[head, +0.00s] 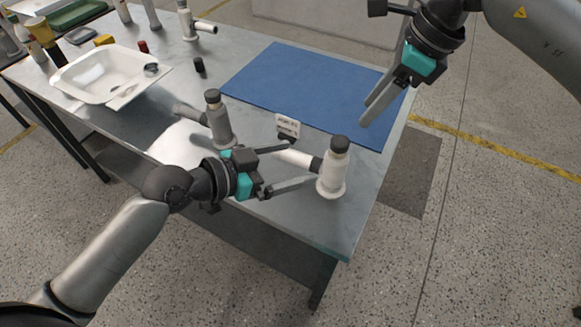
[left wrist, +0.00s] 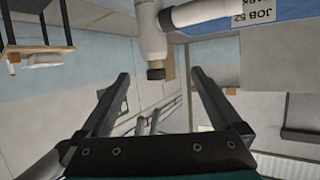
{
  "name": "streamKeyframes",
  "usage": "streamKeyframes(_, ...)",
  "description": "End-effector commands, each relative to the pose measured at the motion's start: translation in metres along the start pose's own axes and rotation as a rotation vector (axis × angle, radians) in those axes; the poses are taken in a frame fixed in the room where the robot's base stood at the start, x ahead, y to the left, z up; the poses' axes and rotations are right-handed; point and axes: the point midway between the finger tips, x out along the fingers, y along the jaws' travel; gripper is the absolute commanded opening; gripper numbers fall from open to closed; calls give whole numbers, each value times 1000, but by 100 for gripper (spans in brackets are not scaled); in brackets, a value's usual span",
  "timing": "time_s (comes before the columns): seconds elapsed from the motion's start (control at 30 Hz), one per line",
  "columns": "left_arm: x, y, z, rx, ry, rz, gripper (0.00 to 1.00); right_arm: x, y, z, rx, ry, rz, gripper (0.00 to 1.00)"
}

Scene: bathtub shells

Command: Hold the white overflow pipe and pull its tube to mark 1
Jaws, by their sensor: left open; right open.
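The white overflow pipe (head: 332,177) stands upright near the table's front right corner, with a dark cap on top and a white side tube (head: 295,157) pointing left. My left gripper (head: 300,166) is open, its fingers pointing at the pipe body from the left. In the left wrist view, the white pipe (left wrist: 148,38) appears upside down, its dark cap between and beyond the open fingers. I see no contact. A small job card (head: 288,126) stands behind the tube; it reads "JOB 52" in the wrist view (left wrist: 248,12). My right gripper (head: 367,112) is open and empty above the blue mat.
A grey overflow pipe (head: 219,124) stands left of the job card, close behind my left gripper. The blue mat (head: 300,85) is bare. A white basin (head: 98,75) and a small black cap (head: 199,64) lie farther left. The table's front edge is near.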

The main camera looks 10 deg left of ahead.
Motion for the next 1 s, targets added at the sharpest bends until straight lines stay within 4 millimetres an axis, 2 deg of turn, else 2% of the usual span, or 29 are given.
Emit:
streamKeyframes(0.1,3,9,10,-11,-23,17,99,0,0,0,0,0,0,50)
streamKeyframes(0.27,15,10,12,-14,-25,19,99,0,0,0,0,0,0,50)
streamKeyframes(0.8,106,12,13,-13,-25,20,99,0,0,0,0,0,0,50)
streamKeyframes(1.0,133,12,14,-12,-26,18,99,0,0,0,0,0,0,50)
